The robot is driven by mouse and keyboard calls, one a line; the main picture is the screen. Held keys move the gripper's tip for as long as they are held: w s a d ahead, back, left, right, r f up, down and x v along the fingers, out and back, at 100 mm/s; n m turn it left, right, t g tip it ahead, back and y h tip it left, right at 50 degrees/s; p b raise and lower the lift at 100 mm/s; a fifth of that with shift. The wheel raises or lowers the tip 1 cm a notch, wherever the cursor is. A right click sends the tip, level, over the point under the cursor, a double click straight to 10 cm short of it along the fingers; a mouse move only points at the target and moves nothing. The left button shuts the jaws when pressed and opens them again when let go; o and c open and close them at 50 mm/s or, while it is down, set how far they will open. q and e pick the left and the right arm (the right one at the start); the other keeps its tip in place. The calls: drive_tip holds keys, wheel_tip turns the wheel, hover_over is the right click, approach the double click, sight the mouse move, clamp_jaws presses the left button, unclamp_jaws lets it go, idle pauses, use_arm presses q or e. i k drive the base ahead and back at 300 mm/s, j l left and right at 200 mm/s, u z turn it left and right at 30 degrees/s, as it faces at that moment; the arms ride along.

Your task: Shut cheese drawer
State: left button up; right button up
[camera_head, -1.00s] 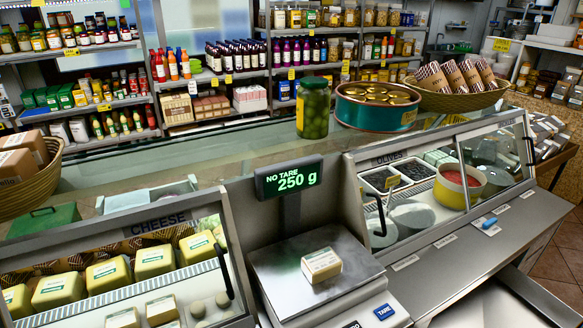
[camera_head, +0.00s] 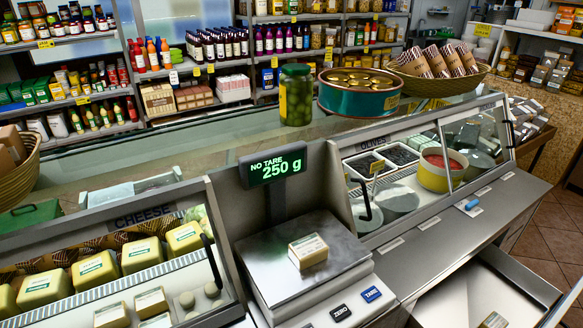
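An open drawer (camera_head: 468,292) sticks out at the lower right, below the counter front under the olives case. Its inside is pale and mostly bare, and a small labelled block (camera_head: 493,320) shows at the bottom picture edge. The drawer's near part is cut off, and I cannot read a name on it. The glass case marked CHEESE (camera_head: 140,214) stands at the left with yellow cheese blocks (camera_head: 96,268) inside. A wrapped cheese block (camera_head: 308,250) rests on the scale (camera_head: 290,280), whose display (camera_head: 272,166) reads 250 g. Neither gripper is in view.
The olives case (camera_head: 400,190) stands right of the scale, with a blue-handled thing (camera_head: 470,206) on its front ledge. A pickle jar (camera_head: 296,95), a green round tin (camera_head: 358,97) and a basket (camera_head: 440,80) stand on the counter top. Tiled floor (camera_head: 545,232) shows at the right.

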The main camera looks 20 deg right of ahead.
sight(492, 279)
drive_tip(key=k, duration=0.65)
drive_tip(key=z, duration=1.6)
drive_tip(key=i+l+z, duration=0.1)
drive_tip(key=i+z, duration=0.4)
drive_tip(key=i+l, duration=0.05)
drive_tip(key=i, duration=0.05)
